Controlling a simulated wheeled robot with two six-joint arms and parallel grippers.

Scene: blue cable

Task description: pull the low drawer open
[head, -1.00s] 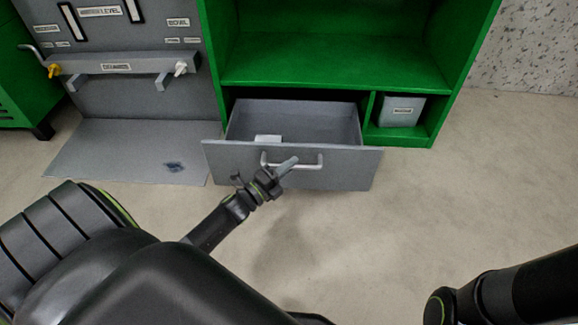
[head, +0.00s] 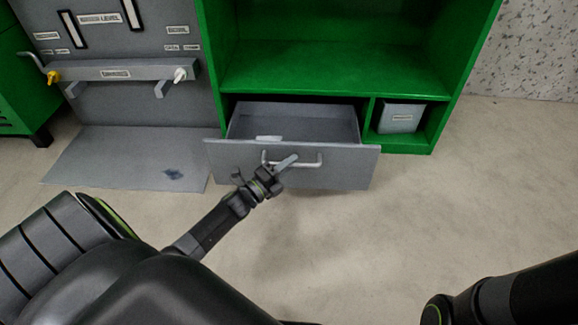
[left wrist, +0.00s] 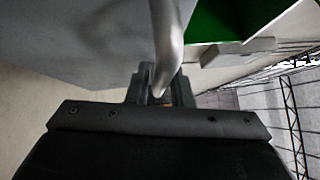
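The low drawer (head: 340,170) is grey and sits at the bottom of the green cabinet. It stands partly open, its inside visible from above. Its silver bar handle (head: 312,162) is on the front and also shows in the left wrist view (left wrist: 166,40). My left gripper (head: 283,166) is at the handle's left part. In the left wrist view, the handle runs down between the fingers (left wrist: 162,88), which look closed around it; the contact itself is partly hidden. My right arm shows at the lower right of the head view, but its gripper is out of view.
A small white item (head: 268,138) lies inside the drawer. A grey labelled box (head: 400,118) sits in the compartment right of it. A grey panel with a valve rail (head: 120,69) and a floor mat (head: 110,155) are at left. Floor before the drawer is clear.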

